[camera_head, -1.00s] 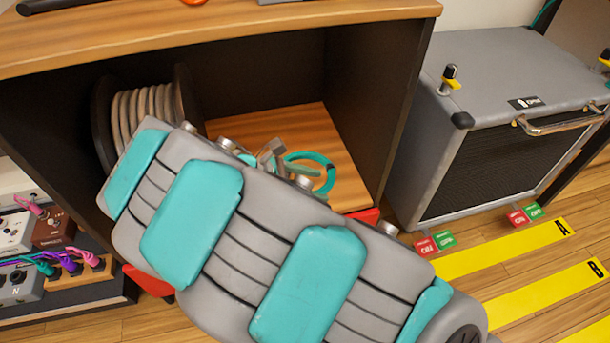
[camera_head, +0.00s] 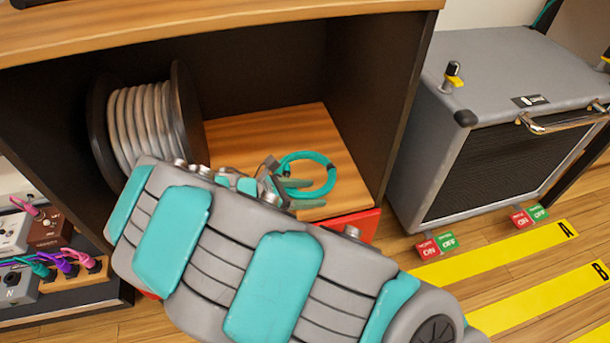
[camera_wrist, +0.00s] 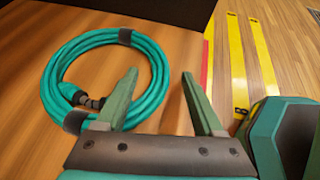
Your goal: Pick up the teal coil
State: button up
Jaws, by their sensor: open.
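The teal coil (camera_head: 326,176) is a looped cable lying flat on the wooden floor of an open cabinet. In the wrist view the coil (camera_wrist: 157,75) has dark bands and a dark plug inside its loop. My gripper (camera_head: 300,188) is at the coil's near left side in the head view. In the wrist view my gripper (camera_wrist: 160,75) is open, its left finger over or against the coil's right side, its right finger over bare wood. I cannot tell whether the left finger touches the coil.
A cable reel (camera_head: 140,125) stands left of the coil in the cabinet (camera_head: 400,110). A red panel (camera_head: 358,224) is at the cabinet's front edge. A grey amplifier (camera_head: 500,120) stands to the right, with yellow floor strips (camera_head: 500,255) before it. Pedals (camera_head: 45,232) sit at left.

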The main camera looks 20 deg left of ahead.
jog(key=shift+w+d+f, duration=0.15)
jog(key=shift+w, duration=0.05)
grip_shut()
dwell(0.4)
